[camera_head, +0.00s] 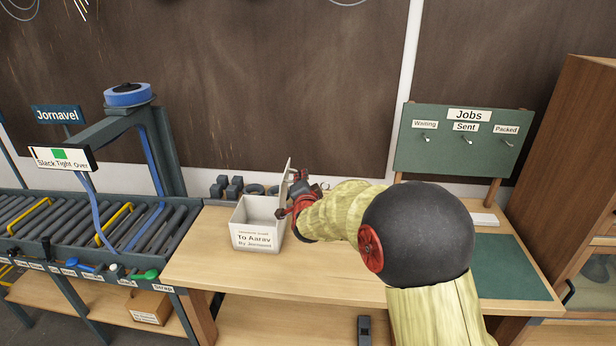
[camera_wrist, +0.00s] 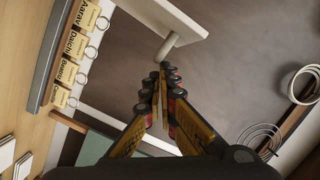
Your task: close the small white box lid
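The small white box (camera_head: 258,236) stands on the workbench with a label reading "To Aarav" on its front. Its lid (camera_head: 285,178) is raised, standing nearly upright at the box's right side. My gripper (camera_head: 287,211) is at the right of the box, beside the lid, and partly covers that side. In the wrist view, a white panel (camera_wrist: 145,12) that looks like the lid has a pale peg (camera_wrist: 167,46) sticking out. My gripper's fingertips (camera_wrist: 166,70) are close together just below the peg's end; contact cannot be told. Nothing shows held between them.
Dark small parts (camera_head: 228,188) lie behind the box. A roller conveyor (camera_head: 85,225) is left of the bench (camera_head: 225,270). The green Jobs board (camera_head: 450,155) and a green mat (camera_head: 508,265) are at the right. Name tags with rings (camera_wrist: 75,70) show in the wrist view.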

